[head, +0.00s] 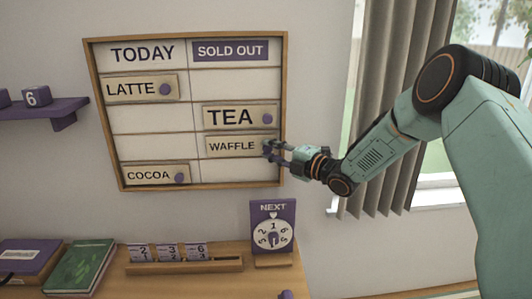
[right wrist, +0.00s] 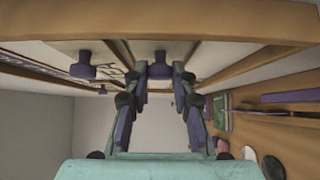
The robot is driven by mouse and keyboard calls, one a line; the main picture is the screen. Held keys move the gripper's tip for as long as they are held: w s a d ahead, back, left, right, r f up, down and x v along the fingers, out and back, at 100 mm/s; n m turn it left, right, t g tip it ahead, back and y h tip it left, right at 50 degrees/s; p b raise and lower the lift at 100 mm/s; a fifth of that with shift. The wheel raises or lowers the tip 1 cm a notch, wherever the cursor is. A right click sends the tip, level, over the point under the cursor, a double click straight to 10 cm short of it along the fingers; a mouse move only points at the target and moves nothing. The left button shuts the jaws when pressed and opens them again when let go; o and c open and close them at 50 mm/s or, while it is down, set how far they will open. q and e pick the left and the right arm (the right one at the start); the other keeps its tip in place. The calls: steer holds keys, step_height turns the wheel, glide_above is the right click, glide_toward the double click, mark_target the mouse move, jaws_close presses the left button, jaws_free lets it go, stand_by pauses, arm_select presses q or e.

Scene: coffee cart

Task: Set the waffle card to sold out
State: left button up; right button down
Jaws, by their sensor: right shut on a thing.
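The waffle card (head: 232,146) lies in the right column of the menu board, under the SOLD OUT heading (head: 230,50) and just below the tea card (head: 229,117). My right gripper (head: 270,149) is at the card's right end, shut on its purple knob. In the right wrist view the knob (right wrist: 160,66) sits between the fingertips of my right gripper (right wrist: 160,72). The fingers hide most of that knob in the head view. My left gripper is not in view.
The latte card (head: 130,89) and cocoa card (head: 148,175) are in the TODAY column. The board's wooden frame (head: 283,90) runs close to my right gripper. Below stand a number-card rack (head: 190,265) and a NEXT dial (head: 272,228). A curtain (head: 383,110) hangs at right.

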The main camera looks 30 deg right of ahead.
steer(key=shift+d+r, duration=0.15)
steer(key=shift+r, duration=0.15)
steer(key=shift+w+d, duration=0.1)
steer(key=c, duration=1.4)
jaws_free()
steer(key=o, duration=0.3)
steer(key=shift+d+f, duration=0.1)
steer(key=shift+f, duration=0.15)
